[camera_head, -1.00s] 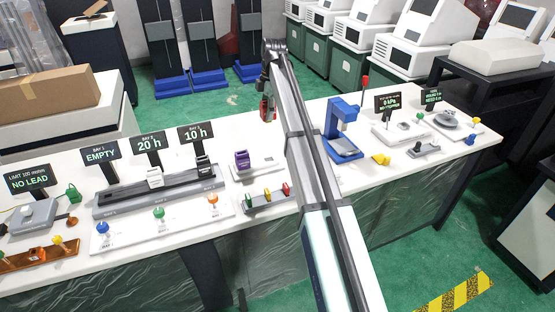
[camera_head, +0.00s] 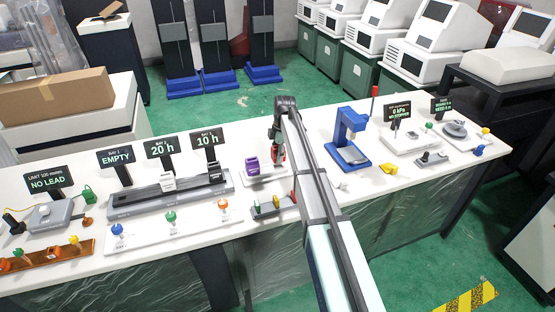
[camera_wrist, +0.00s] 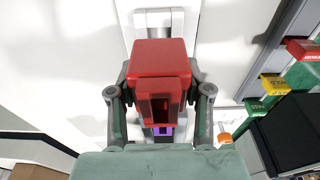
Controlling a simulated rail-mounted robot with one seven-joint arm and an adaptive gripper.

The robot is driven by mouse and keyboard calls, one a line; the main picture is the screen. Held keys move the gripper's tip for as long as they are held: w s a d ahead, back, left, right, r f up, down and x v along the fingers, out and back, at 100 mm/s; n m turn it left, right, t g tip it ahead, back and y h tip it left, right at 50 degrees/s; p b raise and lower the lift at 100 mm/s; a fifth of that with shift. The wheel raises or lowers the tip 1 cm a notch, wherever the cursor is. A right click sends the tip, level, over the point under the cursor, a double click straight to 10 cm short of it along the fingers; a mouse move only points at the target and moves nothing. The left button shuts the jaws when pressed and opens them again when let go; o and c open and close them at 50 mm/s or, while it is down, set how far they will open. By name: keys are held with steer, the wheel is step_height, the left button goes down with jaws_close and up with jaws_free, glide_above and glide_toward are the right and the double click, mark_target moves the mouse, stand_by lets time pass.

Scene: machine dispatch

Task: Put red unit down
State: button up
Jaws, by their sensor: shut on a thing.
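The red unit (camera_wrist: 160,62) is a red block with a dark slot in its front, gripped between the two grey fingers of my gripper (camera_wrist: 160,92) in the wrist view. In the head view the red unit (camera_head: 280,154) shows small below my gripper (camera_head: 277,150), just right of the purple unit (camera_head: 252,166). The purple unit (camera_wrist: 162,131) is partly hidden behind the red unit in the wrist view. A white plate (camera_head: 268,178) lies under the purple unit. I cannot tell whether the red unit touches anything below it.
A rack (camera_head: 266,212) with green, yellow and red pieces stands in front of the plate. A long grey bay rail (camera_head: 135,203) with signs is to the left. A blue press-like stand (camera_head: 346,140) is to the right, beyond my arm.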

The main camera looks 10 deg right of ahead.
steer(key=shift+f+p, duration=0.35)
steer(key=shift+f, duration=1.3)
steer(key=shift+f, duration=0.1)
steer(key=o, duration=1.2)
steer(key=shift+o, duration=0.2)
steer(key=r+b, duration=0.1)
steer(key=r, duration=0.3)
steer(key=d+r+b, duration=0.1)
steer(key=r, duration=0.3)
steer(key=r+b, duration=0.2)
steer(key=r, duration=0.2)
steer(key=shift+w+d+r, duration=0.1)
steer(key=shift+d, duration=0.15)
